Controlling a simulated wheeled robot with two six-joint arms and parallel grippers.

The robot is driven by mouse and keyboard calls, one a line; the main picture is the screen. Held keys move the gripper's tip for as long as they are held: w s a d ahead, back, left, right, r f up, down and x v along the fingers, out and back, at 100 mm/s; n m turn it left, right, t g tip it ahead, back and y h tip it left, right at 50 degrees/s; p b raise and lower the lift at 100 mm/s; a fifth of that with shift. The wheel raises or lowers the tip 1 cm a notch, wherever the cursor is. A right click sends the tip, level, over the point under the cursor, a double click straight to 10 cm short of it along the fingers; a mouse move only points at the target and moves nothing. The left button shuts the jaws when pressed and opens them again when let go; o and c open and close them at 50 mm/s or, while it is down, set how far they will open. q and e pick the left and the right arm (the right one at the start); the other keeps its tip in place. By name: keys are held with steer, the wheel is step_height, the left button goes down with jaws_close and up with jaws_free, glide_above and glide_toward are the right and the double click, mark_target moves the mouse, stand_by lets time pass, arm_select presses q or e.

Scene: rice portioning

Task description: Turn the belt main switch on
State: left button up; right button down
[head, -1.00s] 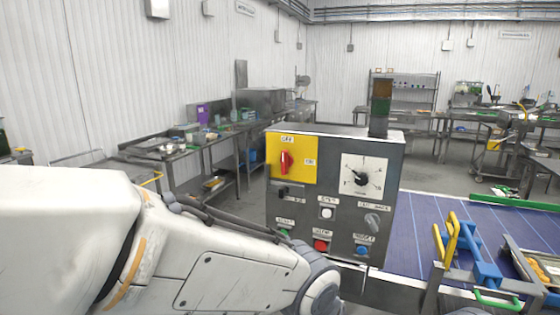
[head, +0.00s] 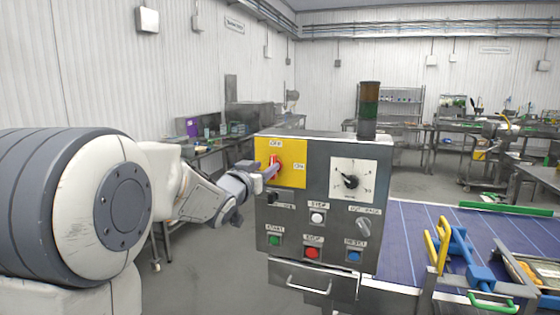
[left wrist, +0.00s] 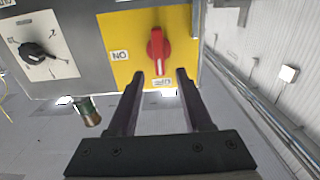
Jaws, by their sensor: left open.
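The belt main switch is a red rotary handle on a yellow plate (head: 294,176) at the upper left of the grey control box. In the head view the handle (head: 275,161) is partly hidden by my left gripper (head: 268,172). In the left wrist view, which is upside down, the red handle (left wrist: 158,46) stands vertical, its white mark toward the OFF label (left wrist: 163,82). The ON label (left wrist: 119,55) is at its side. My left gripper (left wrist: 160,76) is open, its fingertips just short of the handle's OFF end, one to each side. I cannot tell whether they touch it.
The control box (head: 325,230) also carries a dial (head: 352,181), several push buttons and a signal lamp (head: 369,110) on top. The blue conveyor belt (head: 410,235) lies to its right. A steel handle bar (head: 302,285) sticks out below the box.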

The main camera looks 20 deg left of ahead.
mark_target(272, 163)
arm_select(q)
steer(key=w+p, duration=0.1)
steer(key=w, duration=0.4)
steer(key=shift+d, duration=0.1)
steer(key=shift+s, duration=0.1)
jaws_close()
